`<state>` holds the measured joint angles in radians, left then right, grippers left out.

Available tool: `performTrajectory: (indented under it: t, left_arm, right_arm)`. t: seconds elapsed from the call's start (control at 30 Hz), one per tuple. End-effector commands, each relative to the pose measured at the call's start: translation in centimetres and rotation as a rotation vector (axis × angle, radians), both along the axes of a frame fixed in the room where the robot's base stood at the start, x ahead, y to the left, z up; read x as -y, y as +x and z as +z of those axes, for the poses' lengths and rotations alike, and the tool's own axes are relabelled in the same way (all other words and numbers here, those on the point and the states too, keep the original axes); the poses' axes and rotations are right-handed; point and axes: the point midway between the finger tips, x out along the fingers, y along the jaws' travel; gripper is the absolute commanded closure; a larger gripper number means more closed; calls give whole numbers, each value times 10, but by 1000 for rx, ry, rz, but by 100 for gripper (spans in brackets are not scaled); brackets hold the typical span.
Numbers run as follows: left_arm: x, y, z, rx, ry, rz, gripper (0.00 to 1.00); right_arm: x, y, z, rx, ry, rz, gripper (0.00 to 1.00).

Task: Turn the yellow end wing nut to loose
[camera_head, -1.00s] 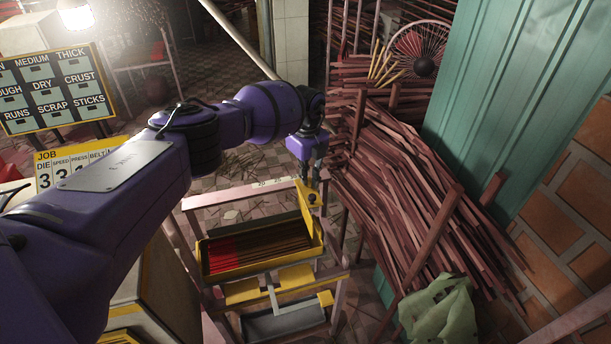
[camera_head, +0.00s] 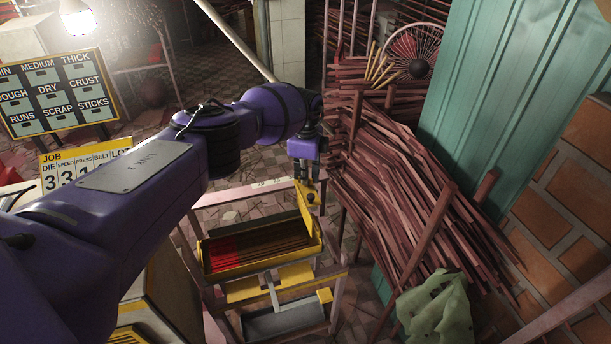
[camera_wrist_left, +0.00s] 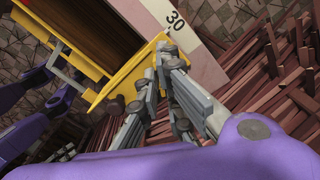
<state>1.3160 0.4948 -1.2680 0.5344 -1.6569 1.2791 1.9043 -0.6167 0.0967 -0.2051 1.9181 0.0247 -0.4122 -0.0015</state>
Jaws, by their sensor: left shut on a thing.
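The yellow end (camera_head: 306,207) is an upright plate at the right end of a yellow tray (camera_head: 206,272) of incense sticks. A small dark knob shows on it. My left gripper (camera_head: 309,183) points down at its top; its two fingers are close together. In the left wrist view the fingertips (camera_wrist_left: 163,46) meet over a corner of the yellow end (camera_wrist_left: 118,88), shut on what appears to be the wing nut. The fingers hide the nut, so its shape and looseness cannot be told. My right gripper is not in view.
A pale rail (camera_head: 245,192) with printed numbers runs behind the tray. A large pile of reddish sticks (camera_head: 390,190) leans close on the right. A green sack (camera_head: 437,310) lies at the lower right, and job boards (camera_head: 60,90) stand at the left.

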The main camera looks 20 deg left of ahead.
Motion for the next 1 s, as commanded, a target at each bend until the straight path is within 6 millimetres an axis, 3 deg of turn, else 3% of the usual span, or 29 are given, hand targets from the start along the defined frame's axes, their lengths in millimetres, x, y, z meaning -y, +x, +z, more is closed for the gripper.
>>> performTrajectory:
  t: [0.53, 0.6, 0.7, 1.0]
  left_arm:
    - [-2, 2, 3, 6, 2, 25, 100]
    - [-2, 2, 3, 6, 2, 24, 86]
    - [-1, 2, 3, 5, 2, 24, 76]
    - [-1, 1, 2, 2, 1, 23, 76]
  right_arm:
    - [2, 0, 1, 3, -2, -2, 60]
    - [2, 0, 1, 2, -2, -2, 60]
    - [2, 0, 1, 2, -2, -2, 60]
    - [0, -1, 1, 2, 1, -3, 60]
